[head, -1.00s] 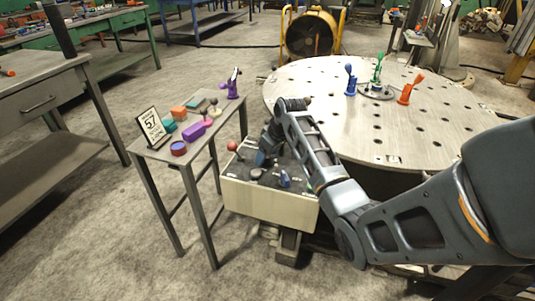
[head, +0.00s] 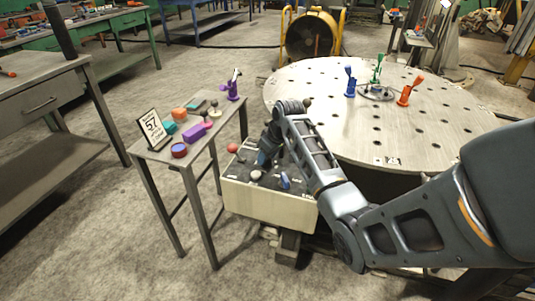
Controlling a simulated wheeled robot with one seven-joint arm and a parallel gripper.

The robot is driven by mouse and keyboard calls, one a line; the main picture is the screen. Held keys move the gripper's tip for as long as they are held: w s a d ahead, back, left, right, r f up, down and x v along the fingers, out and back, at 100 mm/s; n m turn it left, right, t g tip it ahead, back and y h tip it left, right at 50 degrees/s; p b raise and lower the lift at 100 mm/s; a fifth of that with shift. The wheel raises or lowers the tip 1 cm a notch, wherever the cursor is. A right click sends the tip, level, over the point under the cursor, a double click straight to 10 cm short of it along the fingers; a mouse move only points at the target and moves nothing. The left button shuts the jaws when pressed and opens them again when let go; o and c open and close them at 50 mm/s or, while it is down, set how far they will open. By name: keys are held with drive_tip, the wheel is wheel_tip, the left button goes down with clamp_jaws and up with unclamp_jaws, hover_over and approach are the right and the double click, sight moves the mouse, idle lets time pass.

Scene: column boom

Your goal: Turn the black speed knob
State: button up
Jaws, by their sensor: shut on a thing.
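The control box (head: 268,205) has pale sides and a dark top panel and stands between the small side table and the round table. My gripper (head: 263,165) is low over the back left part of this panel, pointing down. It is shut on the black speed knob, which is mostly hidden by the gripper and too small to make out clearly. My arm reaches in from the right and covers the right back part of the panel.
A red ball (head: 233,148) is at the panel's left edge. A small pale round piece (head: 256,175) and a blue lever (head: 285,181) are close in front of the gripper. The side table (head: 165,154) holds a sign and several coloured parts.

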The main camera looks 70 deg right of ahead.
drive_tip(key=m+p, duration=0.1)
drive_tip(key=m+h+p, duration=0.1)
drive_tip(key=m+p, duration=0.1)
drive_tip(key=shift+w+a+r+m+g+p, duration=0.1)
drive_tip(key=shift+a+r+m+g+p, duration=0.05)
drive_tip(key=shift+m+g+p, duration=0.15)
drive_tip(key=m+g+h+p, duration=0.1)
drive_tip(key=m+p, duration=0.1)
drive_tip(key=m, duration=0.2)
drive_tip(key=shift+f+m, duration=0.2)
drive_tip(key=shift+m, duration=0.1)
drive_tip(key=o, duration=1)
drive_tip(key=shift+v, duration=3.9)
drive_tip(key=shift+w+a+f, duration=0.1)
drive_tip(key=shift+w+a, duration=0.05)
drive_tip(key=shift+a, duration=0.05)
